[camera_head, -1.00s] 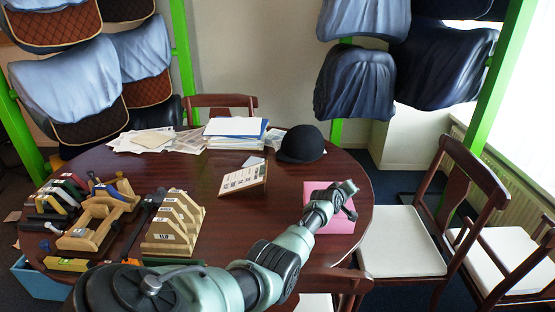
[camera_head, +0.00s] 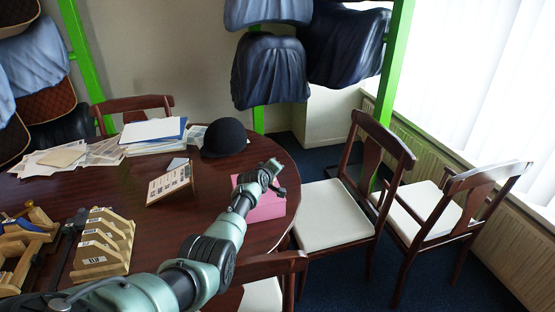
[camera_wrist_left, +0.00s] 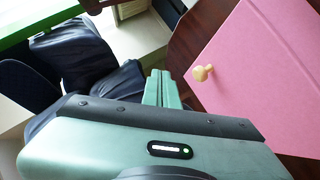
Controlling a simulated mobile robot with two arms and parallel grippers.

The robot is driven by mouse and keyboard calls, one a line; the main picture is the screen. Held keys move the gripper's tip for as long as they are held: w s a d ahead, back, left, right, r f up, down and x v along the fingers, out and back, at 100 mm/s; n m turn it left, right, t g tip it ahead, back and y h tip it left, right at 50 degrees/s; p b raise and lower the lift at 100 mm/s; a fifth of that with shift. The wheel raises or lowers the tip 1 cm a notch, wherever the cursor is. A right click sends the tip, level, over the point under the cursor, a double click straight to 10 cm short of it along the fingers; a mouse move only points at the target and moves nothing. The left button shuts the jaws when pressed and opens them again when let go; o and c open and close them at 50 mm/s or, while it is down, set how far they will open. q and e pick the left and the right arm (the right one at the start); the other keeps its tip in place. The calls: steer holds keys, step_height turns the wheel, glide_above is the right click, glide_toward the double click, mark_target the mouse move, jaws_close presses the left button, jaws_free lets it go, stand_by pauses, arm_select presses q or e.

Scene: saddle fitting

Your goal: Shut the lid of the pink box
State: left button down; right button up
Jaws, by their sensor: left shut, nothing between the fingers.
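The pink box (camera_head: 268,208) stands near the right edge of the round dark table, partly hidden behind my left arm. In the left wrist view a flat pink panel of it (camera_wrist_left: 265,85) with a pale round knob (camera_wrist_left: 202,73) fills the right side. I cannot tell for sure whether the lid is fully down. My left gripper (camera_head: 275,166) is over the box in the head view. In the left wrist view its fingers (camera_wrist_left: 160,82) are together and empty, beside the knob and apart from it. My right gripper is not in view.
On the table (camera_head: 150,215) are a dark hat (camera_head: 224,138), a tilted printed board (camera_head: 170,183), papers (camera_head: 100,152) and wooden racks (camera_head: 103,245). A chair with a white seat (camera_head: 333,215) stands close to the table's right edge.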

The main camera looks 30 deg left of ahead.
arm_select(q)
steer(key=s+d+r+p, duration=0.1)
steer(key=s+d+r, duration=0.3)
steer(key=d+r, duration=0.2)
steer(key=shift+s+r, duration=0.4)
steer(key=shift+r, duration=0.1)
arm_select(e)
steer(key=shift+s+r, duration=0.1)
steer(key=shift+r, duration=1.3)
arm_select(q)
steer(key=shift+w, duration=0.1)
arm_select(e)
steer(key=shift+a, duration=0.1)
